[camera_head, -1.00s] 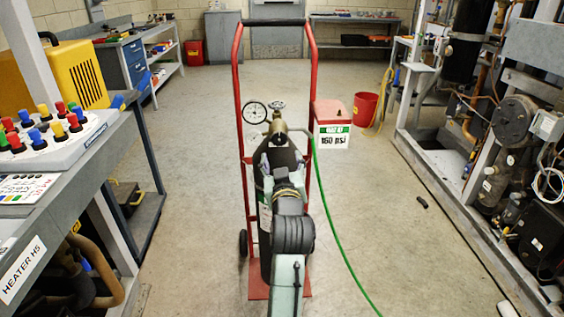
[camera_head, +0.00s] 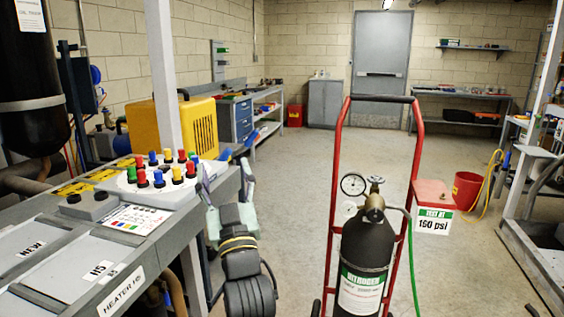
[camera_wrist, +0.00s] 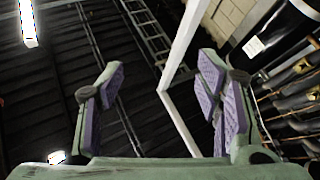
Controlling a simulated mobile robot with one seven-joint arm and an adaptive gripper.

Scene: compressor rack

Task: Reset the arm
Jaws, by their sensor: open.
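My gripper (camera_head: 226,182) is raised beside the right end of the heater bench, left of the nitrogen cart. In the wrist view my gripper (camera_wrist: 160,88) is open, its purple-padded fingers wide apart with nothing between them. The wrist camera looks up at the dark roof, a white post and a fluorescent light. My arm stands at the bottom centre of the head view, apart from the cart; its lower part is out of frame.
The bench (camera_head: 60,238) with a panel of coloured knobs (camera_head: 160,176) is close on the left, near a white post (camera_head: 162,75). A red cart (camera_head: 333,210) with a nitrogen cylinder (camera_head: 367,255) and green hose stands right. Open floor (camera_head: 300,170) lies beyond.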

